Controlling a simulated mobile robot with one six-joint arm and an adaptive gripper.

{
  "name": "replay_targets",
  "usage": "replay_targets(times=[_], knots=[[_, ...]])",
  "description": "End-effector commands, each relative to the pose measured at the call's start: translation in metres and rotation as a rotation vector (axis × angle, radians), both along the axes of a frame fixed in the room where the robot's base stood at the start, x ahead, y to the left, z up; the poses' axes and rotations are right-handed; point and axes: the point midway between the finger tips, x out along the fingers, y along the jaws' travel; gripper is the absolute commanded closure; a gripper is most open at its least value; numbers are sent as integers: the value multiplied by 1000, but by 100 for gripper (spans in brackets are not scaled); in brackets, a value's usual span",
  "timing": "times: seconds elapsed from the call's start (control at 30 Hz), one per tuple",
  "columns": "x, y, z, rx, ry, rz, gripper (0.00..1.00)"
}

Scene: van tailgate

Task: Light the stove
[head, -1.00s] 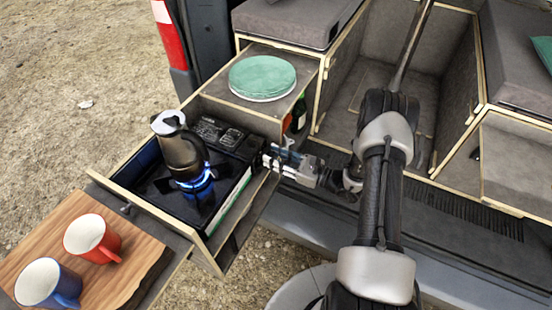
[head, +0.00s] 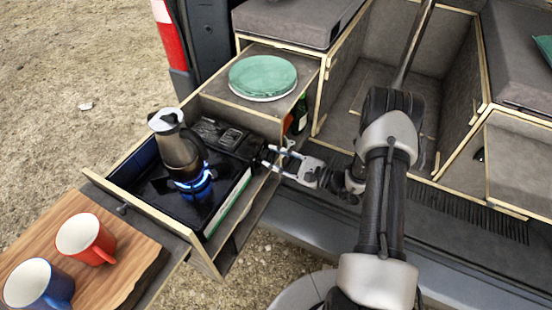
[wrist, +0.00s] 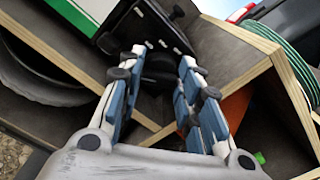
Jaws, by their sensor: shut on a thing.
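The black stove (head: 225,200) sits in the pulled-out drawer at left. A moka pot (head: 178,145) with a dark body and pale lid stands upright on its burner. A blue flame (head: 196,184) glows beneath the pot. My gripper (head: 268,157) is at the right end of the stove. In the wrist view its two blue-padded fingers (wrist: 160,72) are shut on the dark round knob (wrist: 160,64) on the stove's black end face. The fingers partly hide the knob.
A wooden board (head: 75,225) at front left carries a red mug (head: 85,238) and a blue mug (head: 38,285). Green plates (head: 263,76) lie on the shelf behind the stove. A green bottle (head: 300,113) stands in the compartment below. Drawer walls and compartment edges are close around my gripper.

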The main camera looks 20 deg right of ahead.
Motion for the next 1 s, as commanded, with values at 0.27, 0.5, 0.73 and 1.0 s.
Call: replay_targets(times=[0.27, 0.5, 0.73, 1.0], knots=[[0, 0, 0, -1, 0, -1, 92], [0, 0, 0, -1, -1, 0, 57], [0, 0, 0, -1, -1, 0, 48], [-2, -2, 0, 0, 0, -1, 48]])
